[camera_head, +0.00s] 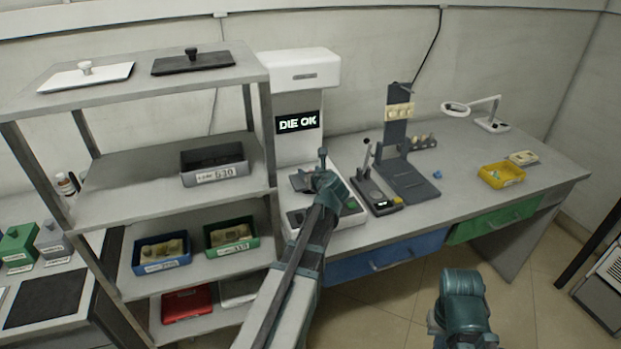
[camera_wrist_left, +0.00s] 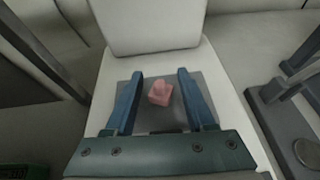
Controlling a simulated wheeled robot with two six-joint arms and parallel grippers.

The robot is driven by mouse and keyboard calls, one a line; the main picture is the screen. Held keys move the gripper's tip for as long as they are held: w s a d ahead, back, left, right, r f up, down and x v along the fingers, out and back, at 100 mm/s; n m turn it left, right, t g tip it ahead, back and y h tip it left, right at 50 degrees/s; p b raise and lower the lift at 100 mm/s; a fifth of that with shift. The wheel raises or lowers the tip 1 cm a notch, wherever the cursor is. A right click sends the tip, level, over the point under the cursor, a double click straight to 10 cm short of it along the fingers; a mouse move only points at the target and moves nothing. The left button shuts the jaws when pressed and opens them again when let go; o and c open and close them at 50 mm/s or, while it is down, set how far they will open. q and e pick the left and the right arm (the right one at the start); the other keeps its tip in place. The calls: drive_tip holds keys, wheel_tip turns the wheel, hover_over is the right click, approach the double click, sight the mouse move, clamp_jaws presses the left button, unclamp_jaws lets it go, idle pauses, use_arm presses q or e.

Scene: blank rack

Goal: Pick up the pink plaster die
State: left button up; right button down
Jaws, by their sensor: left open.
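The pink plaster die (camera_wrist_left: 160,93) is a small block with a raised knob on top. In the left wrist view it rests on a grey plate (camera_wrist_left: 150,121) on the white machine. My left gripper (camera_wrist_left: 160,74) is open, with one blue finger on each side of the die and a gap on both sides; nothing is held. In the head view my left gripper (camera_head: 314,174) is over the machine's base, and I cannot make out the die there. My right arm shows at the bottom right, but its fingers are not visible.
The white machine (camera_head: 304,72) has a screen reading "DIE OK". A grey shelf rack (camera_head: 110,182) with several trays stands left. A dark stand (camera_head: 393,150), a yellow bin (camera_head: 501,175) and a magnifier lamp (camera_head: 456,108) are on the bench to the right. The front bench edge is clear.

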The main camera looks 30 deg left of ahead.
use_arm(q)
drive_tip(key=shift+s, duration=0.1)
clamp_jaws()
drive_tip(key=shift+d+r, duration=0.1)
drive_tip(key=shift+r, duration=0.05)
